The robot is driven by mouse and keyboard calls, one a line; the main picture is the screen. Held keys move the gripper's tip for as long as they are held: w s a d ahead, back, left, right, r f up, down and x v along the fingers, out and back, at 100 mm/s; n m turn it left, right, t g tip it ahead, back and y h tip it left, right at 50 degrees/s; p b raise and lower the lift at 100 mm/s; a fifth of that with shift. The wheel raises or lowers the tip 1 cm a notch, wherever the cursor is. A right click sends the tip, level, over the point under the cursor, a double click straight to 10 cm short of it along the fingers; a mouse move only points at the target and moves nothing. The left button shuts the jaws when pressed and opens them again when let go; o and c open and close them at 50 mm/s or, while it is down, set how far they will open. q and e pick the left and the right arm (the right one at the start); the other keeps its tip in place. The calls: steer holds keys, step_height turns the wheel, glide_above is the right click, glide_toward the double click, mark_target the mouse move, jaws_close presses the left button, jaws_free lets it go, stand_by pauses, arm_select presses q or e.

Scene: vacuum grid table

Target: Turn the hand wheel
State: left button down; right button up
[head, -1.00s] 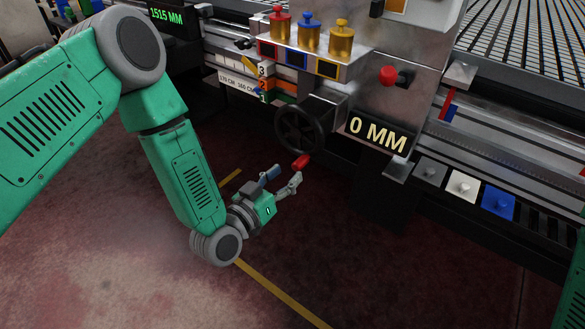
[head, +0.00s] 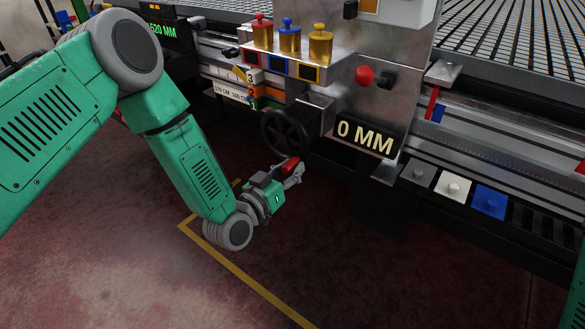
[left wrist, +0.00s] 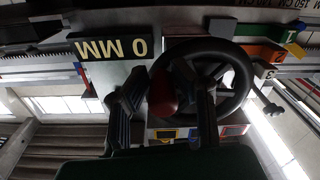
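The hand wheel (head: 285,132) is a dark spoked wheel on the front of the machine, below the coloured knobs. Its red handle (head: 288,167) sticks out at the lower rim. My left gripper (head: 286,174) is at this handle, from below. In the left wrist view the wheel (left wrist: 235,75) is close, and the red handle (left wrist: 162,95) lies between my two spread fingers (left wrist: 165,108). Gaps show on both sides of the handle, so the gripper is open around it. Whether a finger touches it is unclear. My right gripper is not in view.
A "0 MM" display (head: 366,138) stands right of the wheel. A red push button (head: 364,76) and a black knob (head: 387,80) are above it. Grey, white and blue blocks (head: 489,201) sit on a lower ledge. The floor in front is clear, with a yellow line (head: 250,281).

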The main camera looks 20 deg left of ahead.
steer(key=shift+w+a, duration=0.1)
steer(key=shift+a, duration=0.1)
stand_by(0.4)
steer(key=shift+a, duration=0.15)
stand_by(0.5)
